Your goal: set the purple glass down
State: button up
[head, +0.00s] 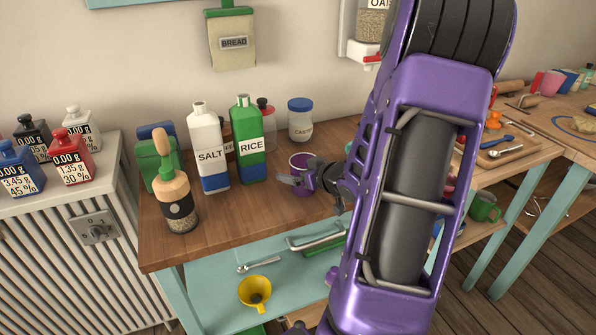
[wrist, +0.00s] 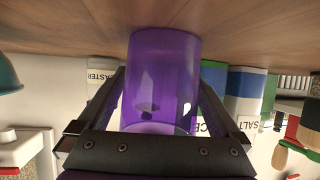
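The purple glass (head: 302,160) is upright at the right part of the wooden tabletop (head: 240,228), its rim facing up in the head view. In the wrist view, which is upside down, the see-through purple glass (wrist: 162,80) stands between my two dark fingers with its base towards the wood. My gripper (head: 300,182) reaches in from the right and is shut on the glass, one finger on each side. Its fingers hide part of the glass in the head view. I cannot tell whether the base touches the wood.
Behind the glass stand the green rice bottle (head: 247,140), the white salt bottle (head: 208,148) and a blue-lidded jar (head: 300,120). A wooden-topped grinder (head: 175,200) stands at the left. The tabletop's front middle is clear. A yellow funnel (head: 255,292) lies on the lower shelf.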

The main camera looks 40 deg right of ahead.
jog(key=shift+s, duration=0.1)
jog(key=p+v, duration=0.4)
jog(key=v, duration=1.3)
jog(key=shift+s, duration=0.1)
grip_shut()
dwell(0.6)
dwell(0.7)
